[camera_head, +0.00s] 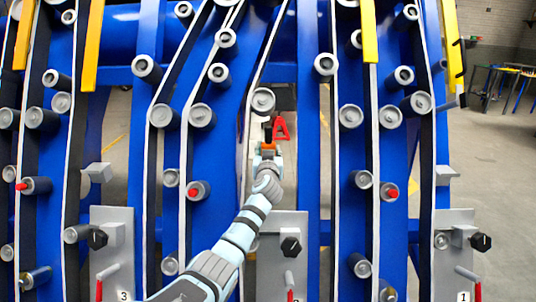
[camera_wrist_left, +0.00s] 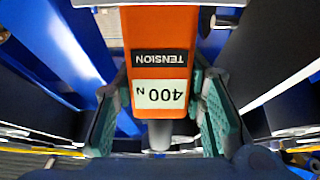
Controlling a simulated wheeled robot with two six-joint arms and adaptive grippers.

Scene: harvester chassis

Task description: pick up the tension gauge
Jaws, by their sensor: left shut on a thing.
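The tension gauge (camera_wrist_left: 160,38) is an orange block with a black "TENSION" label and a pale display reading "400 N", upside down in the left wrist view. In the head view a small part of the orange gauge (camera_head: 268,147) shows at the end of my left arm. My left gripper (camera_wrist_left: 160,110) is shut on the gauge, with a greenish pad on each side of its lower part. The left gripper (camera_head: 267,154) is at the middle of the head view, between belts. My right gripper is in neither view.
Blue chassis panels carry dark belts with white edges over several grey rollers (camera_head: 263,100) close around my left gripper. Grey plates with black knobs (camera_head: 291,244) and red-tipped levers stand below. A red bracket (camera_head: 281,128) is just beyond the gripper. Open floor (camera_head: 492,150) lies at right.

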